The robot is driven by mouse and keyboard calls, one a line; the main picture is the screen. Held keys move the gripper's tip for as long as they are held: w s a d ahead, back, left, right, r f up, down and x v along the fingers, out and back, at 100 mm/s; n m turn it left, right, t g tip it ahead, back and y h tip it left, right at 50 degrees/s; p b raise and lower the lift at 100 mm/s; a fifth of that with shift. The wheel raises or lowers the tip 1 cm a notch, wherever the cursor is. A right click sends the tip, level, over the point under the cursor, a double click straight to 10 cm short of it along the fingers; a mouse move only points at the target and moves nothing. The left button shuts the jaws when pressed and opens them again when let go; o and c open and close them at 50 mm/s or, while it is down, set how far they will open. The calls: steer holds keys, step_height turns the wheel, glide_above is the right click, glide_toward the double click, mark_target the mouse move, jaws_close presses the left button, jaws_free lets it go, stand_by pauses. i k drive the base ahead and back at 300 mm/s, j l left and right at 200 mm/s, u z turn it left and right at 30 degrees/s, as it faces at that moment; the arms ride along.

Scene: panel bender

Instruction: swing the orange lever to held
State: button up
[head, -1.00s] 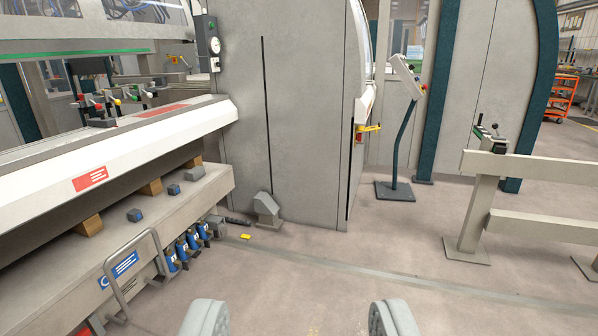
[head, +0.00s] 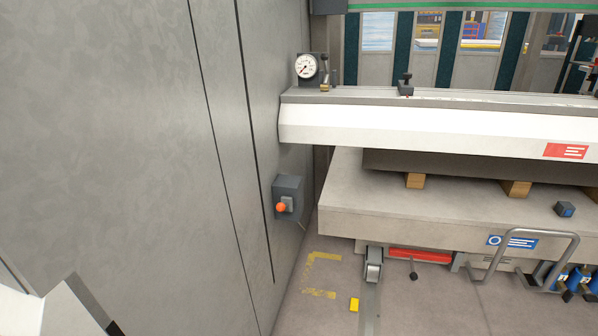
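An orange ball knob (head: 281,207), which looks like the end of the orange lever, shows on a small dark grey box (head: 288,185). The box is fixed to the side of the tall grey cabinet, left of the machine bed. A light grey piece (head: 289,203) sits beside the knob. The lever's arm is mostly hidden behind the knob, so its position is hard to tell. My gripper is not in this view, and nothing of mine is seen touching the knob.
The grey cabinet wall (head: 130,130) fills the left. The white machine beam (head: 420,125) and bed (head: 400,205) stand to the right. A tubular handle (head: 540,232) sticks out at lower right. Clear floor (head: 325,275) with yellow marks lies below the box. A pale angled part (head: 60,310) shows at bottom left.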

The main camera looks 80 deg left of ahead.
mark_target(280, 207)
steer(key=u, duration=2.3)
